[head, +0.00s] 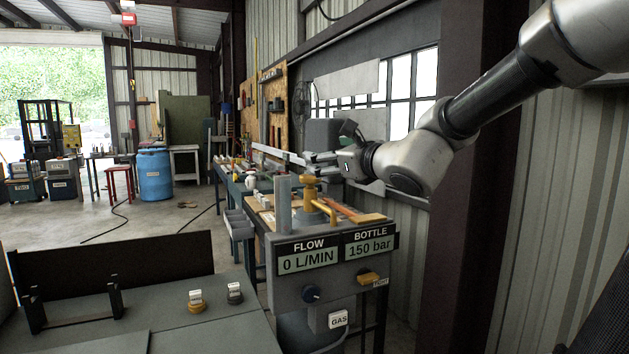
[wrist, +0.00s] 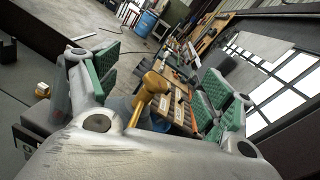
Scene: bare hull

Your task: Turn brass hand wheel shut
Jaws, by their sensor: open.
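The brass hand wheel (head: 310,182) sits on top of a brass valve body with a side pipe, on the grey gas panel (head: 290,290). My gripper (head: 312,163) is open, close to the wheel and slightly above it in the head view. In the wrist view the brass wheel (wrist: 155,83) shows between my two green-padded fingers, with a gap on both sides. I cannot tell whether it is within their reach. The panel displays read FLOW 0 L/MIN (head: 308,258) and BOTTLE 150 bar (head: 370,247).
A grey upright tube (head: 283,204) stands just left of the valve. A long cluttered workbench runs behind. A steel column (head: 460,200) stands to the right.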

